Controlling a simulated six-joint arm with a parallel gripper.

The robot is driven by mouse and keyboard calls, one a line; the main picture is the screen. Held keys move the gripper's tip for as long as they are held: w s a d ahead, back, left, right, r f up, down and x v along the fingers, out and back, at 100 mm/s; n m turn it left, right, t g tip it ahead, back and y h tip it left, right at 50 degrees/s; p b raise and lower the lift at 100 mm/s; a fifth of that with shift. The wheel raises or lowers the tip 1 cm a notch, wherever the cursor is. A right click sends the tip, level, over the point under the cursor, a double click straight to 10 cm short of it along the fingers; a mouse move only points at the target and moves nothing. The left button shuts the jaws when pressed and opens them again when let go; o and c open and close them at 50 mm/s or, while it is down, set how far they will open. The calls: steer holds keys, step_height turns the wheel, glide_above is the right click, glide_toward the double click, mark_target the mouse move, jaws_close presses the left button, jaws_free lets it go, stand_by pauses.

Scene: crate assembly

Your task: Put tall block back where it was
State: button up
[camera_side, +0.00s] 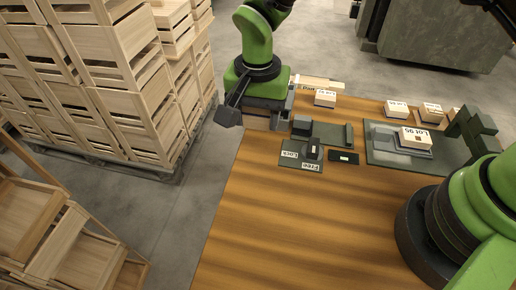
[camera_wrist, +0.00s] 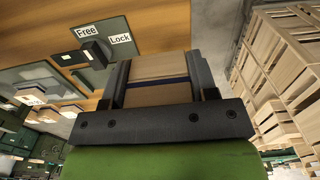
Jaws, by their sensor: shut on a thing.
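My gripper (camera_side: 268,108) is at the far left edge of the wooden table in the side view. In the wrist view my gripper (camera_wrist: 162,85) is shut on a light wooden block (camera_wrist: 158,68) with a dark blue stripe across it, which I take to be the tall block. The block sits between both dark fingers. In the side view the gripper hides most of it, and I cannot tell whether its bottom touches anything.
A dark plate (camera_side: 288,163) has a lever and "Lock" and "Free" labels, right of my gripper. Small labelled blocks (camera_side: 325,98) stand farther back. A grey tray (camera_side: 382,156) holds a labelled block (camera_side: 415,138). Stacked crates (camera_side: 130,95) stand left. The table's front (camera_side: 290,230) is clear.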

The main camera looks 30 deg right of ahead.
mark_target(258, 154)
step_height(258, 154, down, 8)
steer(key=shift+f, duration=0.15)
steer(key=shift+f, duration=0.1)
steer(key=o, duration=0.6)
